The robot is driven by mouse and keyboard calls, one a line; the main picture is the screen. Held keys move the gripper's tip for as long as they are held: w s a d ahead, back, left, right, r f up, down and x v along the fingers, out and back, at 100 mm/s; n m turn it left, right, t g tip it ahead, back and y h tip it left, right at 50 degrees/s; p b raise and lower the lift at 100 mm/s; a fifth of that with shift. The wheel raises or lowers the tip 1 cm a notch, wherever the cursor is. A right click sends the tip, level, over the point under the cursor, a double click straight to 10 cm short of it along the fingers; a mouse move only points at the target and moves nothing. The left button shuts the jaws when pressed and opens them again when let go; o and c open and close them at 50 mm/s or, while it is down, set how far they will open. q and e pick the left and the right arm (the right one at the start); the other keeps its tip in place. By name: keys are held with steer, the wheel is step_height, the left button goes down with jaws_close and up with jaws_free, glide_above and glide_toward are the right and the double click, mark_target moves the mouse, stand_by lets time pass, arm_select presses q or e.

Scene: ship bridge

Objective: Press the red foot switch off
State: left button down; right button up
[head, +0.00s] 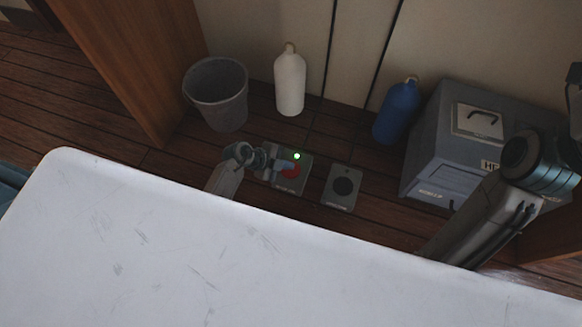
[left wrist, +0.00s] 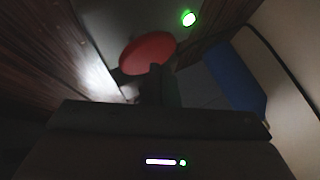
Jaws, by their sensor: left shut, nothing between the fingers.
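The red foot switch (head: 291,171) sits on a grey plate on the wooden floor, beyond the white surface. A green light (head: 297,156) glows on its plate. My left gripper (head: 277,170) is shut and empty, with its tips at the left side of the red button, partly covering it. In the left wrist view the red button (left wrist: 148,52) lies just past the shut fingers (left wrist: 156,80), and the green light (left wrist: 188,18) is lit. I cannot tell whether the fingers touch the button. My right gripper is not in view; the right arm shows at the right.
A second plate with a black button (head: 343,186) is right of the red one. A bin (head: 217,92), a white bottle (head: 290,82), a blue bottle (head: 398,110) and a grey box (head: 432,145) stand behind. The white surface (head: 200,250) fills the foreground.

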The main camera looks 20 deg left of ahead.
arm_select(q)
steer(key=shift+f, duration=0.1)
steer(key=shift+f, duration=0.25)
stand_by(0.3)
steer(key=shift+r+p, duration=0.45)
steer(key=shift+p, duration=0.65)
step_height(320, 180, up, 6)
steer(key=p, duration=0.7)
steer(key=shift+r, duration=0.1)
